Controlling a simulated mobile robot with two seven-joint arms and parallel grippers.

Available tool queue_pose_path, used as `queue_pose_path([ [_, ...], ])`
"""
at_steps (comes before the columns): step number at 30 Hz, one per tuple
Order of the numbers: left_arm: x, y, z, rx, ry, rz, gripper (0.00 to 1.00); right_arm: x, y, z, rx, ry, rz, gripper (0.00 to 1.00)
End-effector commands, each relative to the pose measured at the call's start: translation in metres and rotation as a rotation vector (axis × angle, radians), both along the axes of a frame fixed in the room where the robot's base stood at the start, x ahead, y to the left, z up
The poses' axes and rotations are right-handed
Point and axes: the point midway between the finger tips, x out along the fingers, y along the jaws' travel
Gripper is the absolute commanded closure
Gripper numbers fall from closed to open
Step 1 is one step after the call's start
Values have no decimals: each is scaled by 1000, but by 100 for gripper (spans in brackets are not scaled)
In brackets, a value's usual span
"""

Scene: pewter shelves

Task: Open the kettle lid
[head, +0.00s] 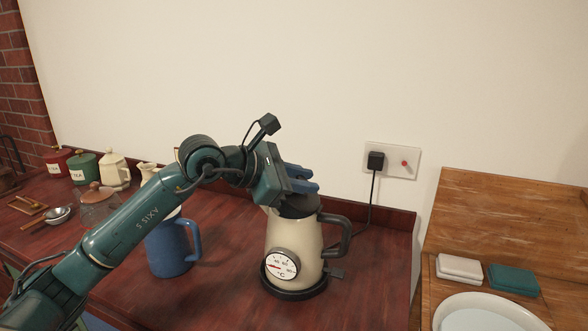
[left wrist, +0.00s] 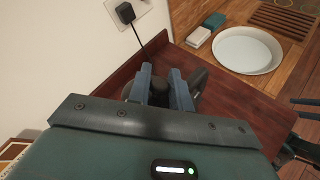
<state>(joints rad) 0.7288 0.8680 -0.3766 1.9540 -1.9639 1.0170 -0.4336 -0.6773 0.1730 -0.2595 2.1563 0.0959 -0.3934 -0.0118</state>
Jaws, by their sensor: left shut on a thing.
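The cream kettle (head: 290,240) stands upright on its dark base (head: 293,289), with a temperature dial on its front and a dark handle on its right. Its dark lid (head: 298,206) is on top; I cannot tell whether it is raised at all. My left gripper (head: 308,181) is right above the lid, shut on the dark lid knob. In the left wrist view the blue fingers of the left gripper (left wrist: 163,88) sit on either side of the knob (left wrist: 160,94). Dark parts at the right edge of that view may be my right gripper, but they are cut off.
A blue jug (head: 170,250) stands left of the kettle, partly behind my left arm. A plug (head: 375,161) with a cord is in the wall socket behind. A wooden surface with a white plate (head: 485,303) is at right. Canisters (head: 84,168) stand far left.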

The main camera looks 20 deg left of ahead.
Motion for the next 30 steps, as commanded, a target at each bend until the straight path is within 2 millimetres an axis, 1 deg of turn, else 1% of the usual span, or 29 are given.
queue_pose_path([
  [1, 0, -3, 8, 51, -2, -1, 100, 0, 0, 7, -10, 1, 4, 64],
  [2, 0, -5, 9, 79, -1, -1, 100, -1, -1, 9, -16, 1, 5, 64],
  [15, 2, -26, 12, 468, 20, -1, 100, -2, -3, 16, -54, 3, 16, 64],
  [24, 2, -33, 11, 634, 30, 0, 100, -3, -3, 15, -58, 4, 18, 64],
  [30, 2, -35, 10, 686, 35, 0, 100, -3, -3, 15, -59, 3, 20, 64],
])
